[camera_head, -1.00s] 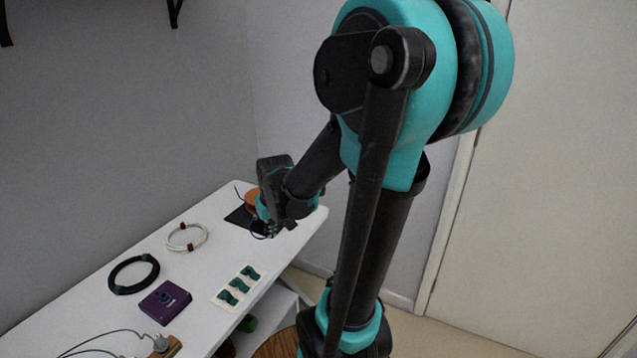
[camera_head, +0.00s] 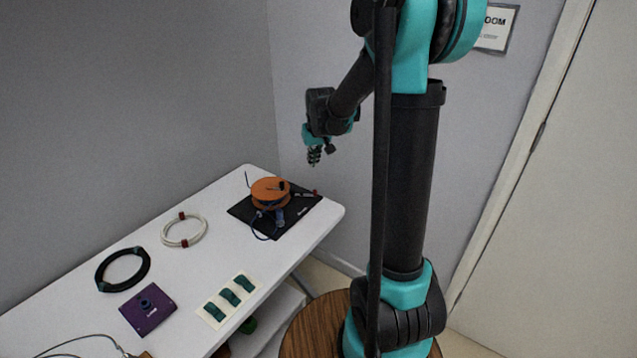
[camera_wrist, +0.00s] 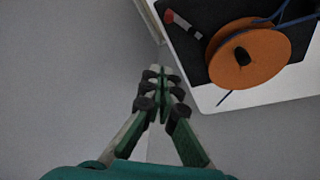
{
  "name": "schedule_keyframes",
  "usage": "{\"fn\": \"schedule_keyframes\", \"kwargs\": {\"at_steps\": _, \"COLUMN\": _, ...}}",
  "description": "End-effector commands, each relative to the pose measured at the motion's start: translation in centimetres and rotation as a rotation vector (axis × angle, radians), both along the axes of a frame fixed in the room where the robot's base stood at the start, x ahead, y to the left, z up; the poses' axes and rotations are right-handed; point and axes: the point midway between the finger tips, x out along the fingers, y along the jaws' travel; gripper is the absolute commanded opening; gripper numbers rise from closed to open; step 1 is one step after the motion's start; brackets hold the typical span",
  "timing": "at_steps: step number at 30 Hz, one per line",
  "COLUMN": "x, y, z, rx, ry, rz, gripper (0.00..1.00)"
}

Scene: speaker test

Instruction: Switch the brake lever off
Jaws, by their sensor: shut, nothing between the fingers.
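An orange reel (camera_head: 268,190) stands on a black base plate (camera_head: 293,221) at the far end of the white table. A short lever-like piece with a red end (camera_head: 314,192) is at the plate's right side. In the wrist view this piece (camera_wrist: 182,24) lies left of the orange reel (camera_wrist: 262,58). I cannot tell for sure that it is the brake lever. My gripper (camera_head: 314,161) is above and to the right of the reel, in the air, touching nothing. In the wrist view my gripper's fingers (camera_wrist: 160,76) are shut and empty, off the plate's edge.
Nearer on the white table (camera_head: 215,245) are a white cable coil (camera_head: 165,238), a black ring (camera_head: 147,270), a purple box (camera_head: 160,318) and a panel of green switches (camera_head: 228,298). A blue cord (camera_head: 257,234) lies by the reel. Walls stand behind the table.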

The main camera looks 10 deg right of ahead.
Motion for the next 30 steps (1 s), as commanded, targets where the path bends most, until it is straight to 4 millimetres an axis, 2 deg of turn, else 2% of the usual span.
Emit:
{"fn": "schedule_keyframes", "kwargs": {"at_steps": 8, "x": 0.2, "y": 0.0, "z": -0.6, "rx": 0.000, "ry": 0.000, "rz": 0.000, "gripper": 0.00}}
{"fn": "schedule_keyframes", "kwargs": {"at_steps": 28, "x": 3.3, "y": 0.4, "z": -9.6, "rx": 0.000, "ry": 0.000, "rz": 0.000, "gripper": 0.00}}
{"fn": "schedule_keyframes", "kwargs": {"at_steps": 30, "x": 2.2, "y": 0.3, "z": -9.5, "rx": 0.000, "ry": 0.000, "rz": 0.000, "gripper": 0.00}}
